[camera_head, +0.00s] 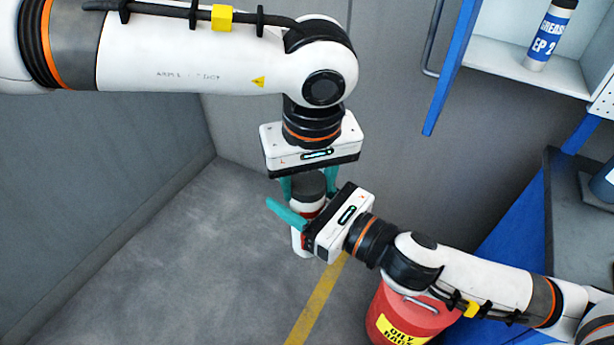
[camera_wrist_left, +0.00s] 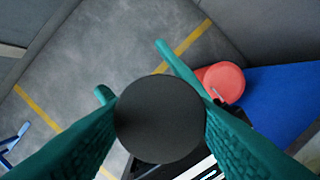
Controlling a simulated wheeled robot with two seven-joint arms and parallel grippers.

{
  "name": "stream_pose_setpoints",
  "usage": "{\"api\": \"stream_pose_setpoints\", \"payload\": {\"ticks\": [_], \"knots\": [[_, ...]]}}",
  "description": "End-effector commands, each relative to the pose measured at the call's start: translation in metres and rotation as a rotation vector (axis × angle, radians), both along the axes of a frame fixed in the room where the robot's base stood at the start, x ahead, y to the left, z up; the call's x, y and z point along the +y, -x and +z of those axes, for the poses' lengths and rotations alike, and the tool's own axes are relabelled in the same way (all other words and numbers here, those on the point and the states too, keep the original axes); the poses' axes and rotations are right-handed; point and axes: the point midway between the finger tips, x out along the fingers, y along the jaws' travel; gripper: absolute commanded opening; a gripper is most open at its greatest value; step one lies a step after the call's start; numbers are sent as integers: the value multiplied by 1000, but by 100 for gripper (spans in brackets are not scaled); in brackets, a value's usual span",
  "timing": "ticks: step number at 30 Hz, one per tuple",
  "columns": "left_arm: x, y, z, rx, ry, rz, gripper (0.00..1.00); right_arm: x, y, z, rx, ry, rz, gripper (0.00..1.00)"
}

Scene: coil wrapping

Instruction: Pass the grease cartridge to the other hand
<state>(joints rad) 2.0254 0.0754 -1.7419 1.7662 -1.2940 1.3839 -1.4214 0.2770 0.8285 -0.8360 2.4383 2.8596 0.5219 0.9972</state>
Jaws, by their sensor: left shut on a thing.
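The grease cartridge (camera_head: 309,184) is a white cylinder with a dark cap and a red band, hanging upright above the floor. My left gripper (camera_head: 308,190) points down and is shut on it near the cap. In the left wrist view, the round cap (camera_wrist_left: 160,118) sits between my left fingers. My right gripper (camera_head: 290,208) reaches in from the lower right beside the cartridge, below the left one. Its fingers pass on either side of the cartridge and look spread; contact is hidden.
A second grease cartridge (camera_head: 550,35) stands on a shelf (camera_head: 520,66) at the upper right. A red oily-rags bin (camera_head: 410,313) stands under my right arm. A blue-sided bench (camera_head: 520,228) is at the right. The grey floor (camera_head: 190,250) at the left is clear.

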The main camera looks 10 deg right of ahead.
Motion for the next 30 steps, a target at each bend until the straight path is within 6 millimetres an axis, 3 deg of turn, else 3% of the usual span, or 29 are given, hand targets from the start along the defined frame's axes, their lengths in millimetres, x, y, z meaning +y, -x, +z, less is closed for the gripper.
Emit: {"api": "stream_pose_setpoints", "payload": {"ticks": [1, 3, 11, 14, 20, 28, 29, 30], "knots": [[0, 0, 1, -1, 1, 0, 11, 0, 0, 0, 0, 0, 0, 65], [0, 0, 1, -1, 0, 1, 11, 0, 0, 0, 1, 1, 0, 74], [0, 0, 1, -2, -1, 1, 11, 0, 0, -2, 4, 1, -3, 74], [0, 0, 1, -2, -1, 1, 11, -1, 2, -12, 34, 3, -29, 74], [0, 0, 1, -2, -1, 1, 11, -8, 20, -66, 188, 18, -189, 74], [0, 0, 1, -2, -1, 1, 11, -30, 66, -134, 410, 50, -465, 74], [0, 0, 1, -2, -1, 1, 11, -34, 67, -139, 410, 64, -493, 74], [0, 0, 1, -2, -1, 1, 11, -40, 50, -143, 321, 122, -514, 74]]}}
